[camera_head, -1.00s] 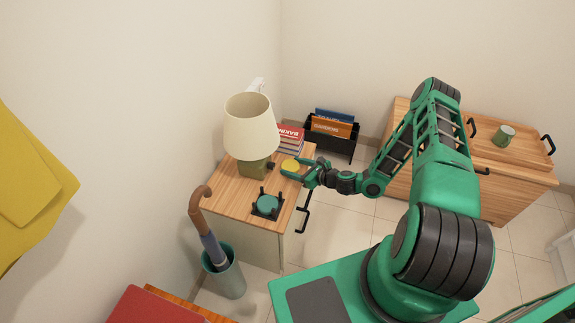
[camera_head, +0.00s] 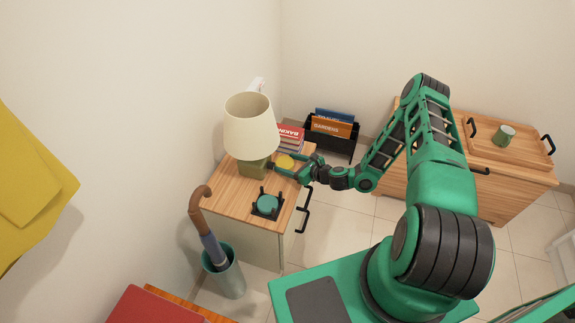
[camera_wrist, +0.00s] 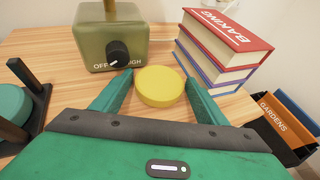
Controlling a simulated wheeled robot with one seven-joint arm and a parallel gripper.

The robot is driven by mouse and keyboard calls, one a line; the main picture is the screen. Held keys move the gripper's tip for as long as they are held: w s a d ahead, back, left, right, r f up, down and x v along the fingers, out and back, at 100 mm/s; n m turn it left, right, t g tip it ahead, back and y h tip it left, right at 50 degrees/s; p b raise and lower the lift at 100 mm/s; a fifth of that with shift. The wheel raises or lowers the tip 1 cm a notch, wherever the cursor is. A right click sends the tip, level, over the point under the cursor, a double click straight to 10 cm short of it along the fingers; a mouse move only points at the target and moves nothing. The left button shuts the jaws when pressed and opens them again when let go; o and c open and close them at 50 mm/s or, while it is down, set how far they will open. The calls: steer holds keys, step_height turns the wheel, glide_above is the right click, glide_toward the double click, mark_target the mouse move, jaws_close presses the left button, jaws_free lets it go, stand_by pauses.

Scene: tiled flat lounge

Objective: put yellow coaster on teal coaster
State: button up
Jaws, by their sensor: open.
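The yellow coaster (camera_head: 285,161) lies on the wooden side table (camera_head: 229,204), in front of the lamp and books. In the wrist view the yellow coaster (camera_wrist: 159,86) is round and thick, and sits between the spread fingers of my gripper (camera_wrist: 154,88). My gripper (camera_head: 283,168) is open, with a finger on either side of the coaster; I cannot tell whether they touch it. The teal coaster (camera_head: 267,204) lies in a black holder with upright posts (camera_head: 278,212) near the table's front. It shows partly at the left edge of the wrist view (camera_wrist: 12,105).
A lamp (camera_head: 251,130) with an olive base and knob (camera_wrist: 118,52) stands close behind the coaster. A stack of books (camera_wrist: 226,50) stands close on the right. A black file rack (camera_head: 333,136) is beyond the table. Bare tabletop lies between the two coasters.

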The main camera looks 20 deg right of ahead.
steer(key=v, duration=1.2)
steer(key=s+d+r+n+g+h, duration=0.2)
steer(key=s+d+r+n+g, duration=0.2)
steer(key=s+r+n, duration=0.55)
steer(key=s+d+r+n+g+h, duration=0.25)
steer(key=s+r+n, duration=0.3)
steer(key=r, duration=0.65)
steer(key=s+d+r+n+g+h, duration=0.2)
steer(key=s+d+r+n+g, duration=0.25)
steer(key=s+r+n, duration=0.5)
steer(key=s+r+m, duration=0.1)
steer(key=s+r, duration=0.7)
steer(key=s, duration=0.1)
steer(key=shift+a+r, duration=0.2)
steer(key=shift+r, duration=0.2)
steer(key=shift+o, duration=0.4)
steer(key=shift+s+r, duration=0.1)
steer(key=shift+s, duration=0.4)
steer(key=shift+w+g, duration=0.1)
steer(key=shift+g, duration=0.2)
